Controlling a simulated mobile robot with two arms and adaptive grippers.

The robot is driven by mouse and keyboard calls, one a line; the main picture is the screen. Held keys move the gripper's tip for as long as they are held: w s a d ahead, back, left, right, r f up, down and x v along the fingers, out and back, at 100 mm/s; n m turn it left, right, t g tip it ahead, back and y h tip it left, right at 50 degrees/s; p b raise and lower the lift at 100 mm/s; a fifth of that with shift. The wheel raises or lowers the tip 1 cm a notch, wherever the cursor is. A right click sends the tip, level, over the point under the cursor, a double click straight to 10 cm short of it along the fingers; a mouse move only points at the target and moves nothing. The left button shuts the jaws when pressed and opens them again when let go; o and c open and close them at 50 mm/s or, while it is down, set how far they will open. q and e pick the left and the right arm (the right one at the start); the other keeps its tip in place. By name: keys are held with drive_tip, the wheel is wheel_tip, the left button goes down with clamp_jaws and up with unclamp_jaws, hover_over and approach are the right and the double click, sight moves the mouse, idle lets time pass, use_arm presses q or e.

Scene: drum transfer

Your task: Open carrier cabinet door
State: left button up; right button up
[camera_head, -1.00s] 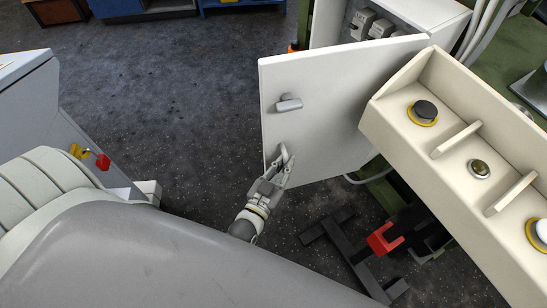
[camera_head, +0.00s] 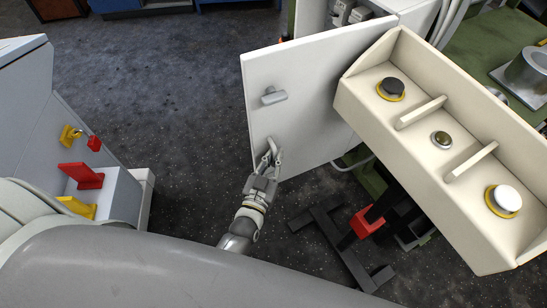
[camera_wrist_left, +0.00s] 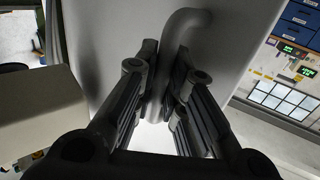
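The carrier cabinet door (camera_head: 310,85) is a white panel standing open, swung out from the pale cabinet (camera_head: 415,12) at the top of the head view. A small grey latch (camera_head: 273,96) sits on its face. My left gripper (camera_head: 270,155) is at the door's lower left part, below the latch. In the left wrist view, a curved grey handle (camera_wrist_left: 186,20) stands out from the door (camera_wrist_left: 110,40), and its bar runs down between the two fingers (camera_wrist_left: 165,85), which close around it. The contact itself is partly dark. My right gripper is not in view.
A cream control box (camera_head: 420,120) with several buttons stands close to the right of the door. A black stand with a red part (camera_head: 366,221) is below it. A grey unit with red and yellow parts (camera_head: 85,177) is at left. Dark floor (camera_head: 170,90) left of the door is clear.

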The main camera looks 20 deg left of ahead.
use_arm(q)
drive_tip(key=o, duration=0.4)
drive_tip(key=shift+d, duration=0.1)
drive_tip(key=shift+o, duration=0.2)
drive_tip(key=s, duration=1.2)
drive_tip(key=shift+c, duration=0.3)
